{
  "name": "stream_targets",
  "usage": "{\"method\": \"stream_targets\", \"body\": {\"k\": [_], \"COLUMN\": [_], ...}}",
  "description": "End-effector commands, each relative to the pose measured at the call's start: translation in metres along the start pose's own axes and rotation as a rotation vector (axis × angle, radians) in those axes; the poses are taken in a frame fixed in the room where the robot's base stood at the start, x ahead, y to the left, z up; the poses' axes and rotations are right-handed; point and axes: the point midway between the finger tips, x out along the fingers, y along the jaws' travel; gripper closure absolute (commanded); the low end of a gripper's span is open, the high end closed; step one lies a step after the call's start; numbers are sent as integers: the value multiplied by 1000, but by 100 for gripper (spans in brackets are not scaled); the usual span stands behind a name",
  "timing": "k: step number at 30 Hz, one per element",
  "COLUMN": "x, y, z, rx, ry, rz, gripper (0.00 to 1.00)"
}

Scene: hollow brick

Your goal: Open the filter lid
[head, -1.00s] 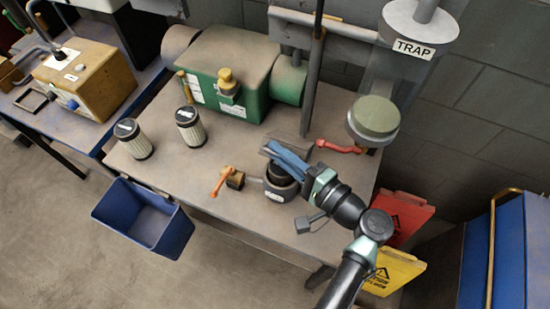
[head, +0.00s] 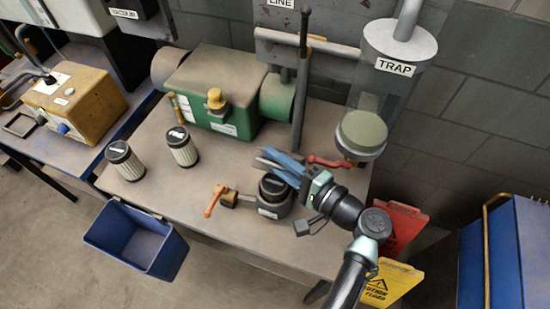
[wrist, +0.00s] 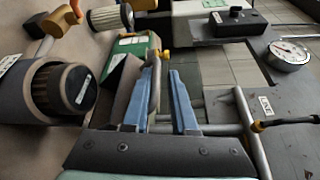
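The round grey filter housing (head: 273,208) stands on the bench near its front right, with a black ribbed cartridge (head: 273,187) in its top. In the wrist view the housing (wrist: 45,90) is at the left, its labelled cartridge (wrist: 78,87) uncovered. My gripper (head: 270,157) is just behind and above the housing.
An orange-handled valve (head: 215,200) is left of the housing. A red handle (head: 328,162) and upright pipe (head: 300,90) are close behind my gripper. The green machine (head: 215,95) stands at the back, two loose filters (head: 182,147) at left. The bench's front left is clear.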

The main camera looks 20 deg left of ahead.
Motion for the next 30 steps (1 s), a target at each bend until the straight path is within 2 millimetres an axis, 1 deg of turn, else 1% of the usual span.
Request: {"method": "stream_targets", "body": {"k": [10, 14, 17, 24, 27, 30], "x": [0, -9, -25, -79, -99, -114], "y": [0, 1, 1, 2, 1, 1], "z": [0, -1, -1, -2, -2, -1], "rx": [0, 0, -2, -1, -3, -2], "ry": [-1, 2, 4, 7, 6, 3], "rz": [0, -2, -2, -2, -2, -1], "gripper": [75, 75, 75, 75, 75, 75]}}
